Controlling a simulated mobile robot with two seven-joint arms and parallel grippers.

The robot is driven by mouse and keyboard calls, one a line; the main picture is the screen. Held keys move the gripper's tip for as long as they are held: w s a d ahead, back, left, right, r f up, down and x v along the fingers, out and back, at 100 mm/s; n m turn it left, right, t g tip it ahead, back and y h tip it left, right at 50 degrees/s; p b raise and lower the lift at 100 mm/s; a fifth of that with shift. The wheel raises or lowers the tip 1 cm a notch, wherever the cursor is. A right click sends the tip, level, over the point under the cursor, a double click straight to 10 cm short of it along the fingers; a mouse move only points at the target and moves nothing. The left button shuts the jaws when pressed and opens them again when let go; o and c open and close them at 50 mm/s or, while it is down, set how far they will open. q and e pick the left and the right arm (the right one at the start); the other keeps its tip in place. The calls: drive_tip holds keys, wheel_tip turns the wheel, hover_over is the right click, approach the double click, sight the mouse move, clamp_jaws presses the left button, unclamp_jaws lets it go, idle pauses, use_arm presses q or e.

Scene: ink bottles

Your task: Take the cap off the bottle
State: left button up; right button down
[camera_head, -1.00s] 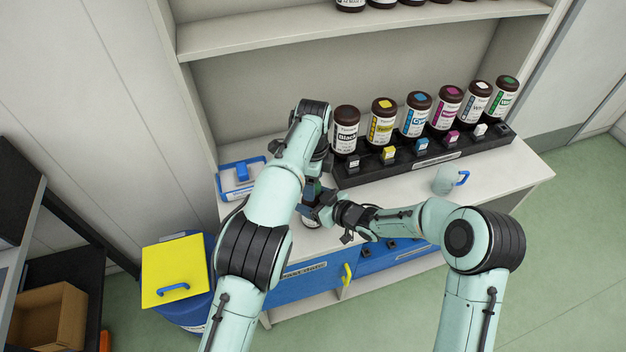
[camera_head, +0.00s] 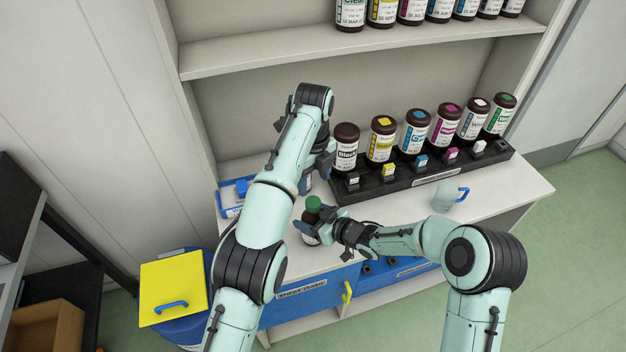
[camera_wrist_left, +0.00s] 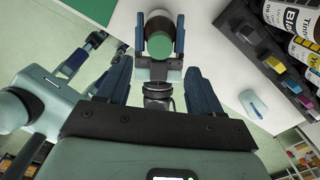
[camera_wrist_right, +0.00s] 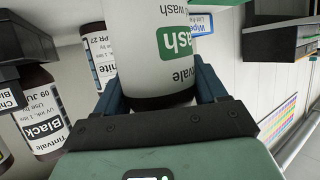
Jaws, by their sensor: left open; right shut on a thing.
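A dark brown bottle with a green cap (camera_head: 313,203) and a white label stands near the front left of the counter. The green cap (camera_wrist_left: 158,44) sits on its top in the left wrist view. My right gripper (camera_head: 318,226) is shut around the bottle from the right; its label (camera_wrist_right: 165,60), with green "Wash" lettering partly cut off, fills the right wrist view. My left gripper (camera_wrist_left: 158,68) is open, with nothing between its fingers. In the head view the left gripper (camera_head: 320,175) is behind the cap and apart from it, partly hidden by its own arm.
Several ink bottles (camera_head: 381,140) stand in a row behind a black rack (camera_head: 420,172) with small coloured blocks. A blue-and-white box (camera_head: 230,205) is at the left. A yellow-lidded blue bin (camera_head: 172,285) stands on the floor.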

sight(313, 201)
use_arm(q)
drive_tip(key=shift+f, duration=3.9)
drive_tip(key=c, duration=1.1)
drive_tip(key=n, duration=0.6)
drive_tip(key=shift+n, duration=0.3)
drive_tip(key=o, duration=1.2)
drive_tip(key=shift+r, duration=0.1)
